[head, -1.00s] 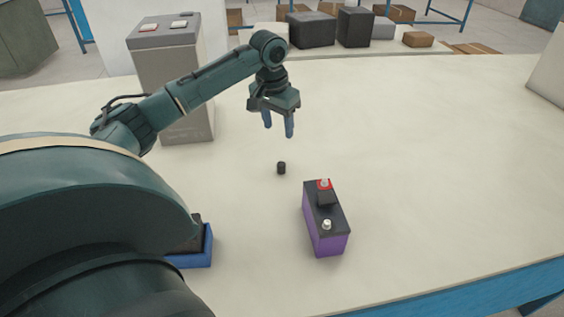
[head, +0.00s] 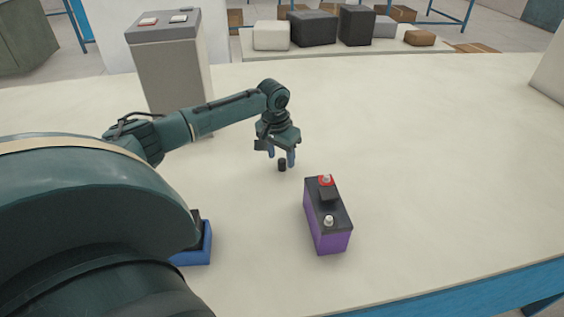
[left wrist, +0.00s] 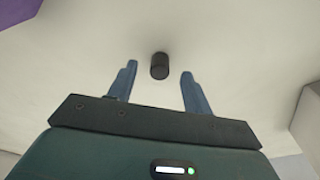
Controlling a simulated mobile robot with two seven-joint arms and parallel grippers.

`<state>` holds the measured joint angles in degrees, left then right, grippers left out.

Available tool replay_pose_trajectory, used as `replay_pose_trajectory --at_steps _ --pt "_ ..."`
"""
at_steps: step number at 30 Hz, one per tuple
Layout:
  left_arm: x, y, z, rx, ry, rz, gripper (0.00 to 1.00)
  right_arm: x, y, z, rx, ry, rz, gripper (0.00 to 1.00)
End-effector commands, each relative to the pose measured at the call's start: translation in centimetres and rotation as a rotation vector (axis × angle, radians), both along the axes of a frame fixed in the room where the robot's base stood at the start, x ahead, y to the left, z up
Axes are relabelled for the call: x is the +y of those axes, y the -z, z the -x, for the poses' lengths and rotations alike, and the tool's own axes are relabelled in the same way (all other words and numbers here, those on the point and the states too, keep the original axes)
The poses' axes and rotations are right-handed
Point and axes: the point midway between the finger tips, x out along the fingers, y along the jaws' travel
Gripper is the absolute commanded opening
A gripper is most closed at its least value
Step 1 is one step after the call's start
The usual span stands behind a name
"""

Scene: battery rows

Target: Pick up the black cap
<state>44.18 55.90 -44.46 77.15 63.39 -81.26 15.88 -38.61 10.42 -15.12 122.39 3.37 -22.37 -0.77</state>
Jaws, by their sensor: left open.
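The black cap (head: 282,165) is a small dark cylinder standing on the pale table, left of the purple battery. My left gripper (head: 281,158) is open and points down just above and around the cap's position. In the left wrist view the cap (left wrist: 160,66) shows ahead of and between the two open blue fingers (left wrist: 156,85), apart from both. The purple battery (head: 327,222) has a dark top, a red ring around its far terminal, and a bare silver near terminal (head: 328,220). My right gripper is not in view.
A grey box with red and white buttons (head: 172,65) stands at the back left. Bins and boxes (head: 312,30) stand beyond the table.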

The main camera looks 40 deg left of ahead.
Motion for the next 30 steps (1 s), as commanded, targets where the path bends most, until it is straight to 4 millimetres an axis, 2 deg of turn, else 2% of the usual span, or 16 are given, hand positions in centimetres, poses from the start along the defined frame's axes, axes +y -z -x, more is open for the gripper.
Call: replay_pose_trajectory --at_steps 4,12,27,30 --pt "-0.06 1.53 -0.27 -0.001 0.000 0.001 0.50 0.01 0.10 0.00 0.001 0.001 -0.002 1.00" --pt "-0.03 1.70 -0.31 -0.002 0.000 0.000 0.49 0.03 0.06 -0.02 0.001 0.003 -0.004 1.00" --pt "-0.02 1.66 -0.31 -0.002 0.000 0.000 0.08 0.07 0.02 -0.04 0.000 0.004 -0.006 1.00" --pt "-0.01 1.65 -0.31 -0.002 0.000 0.000 0.03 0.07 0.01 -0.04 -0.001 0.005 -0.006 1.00"
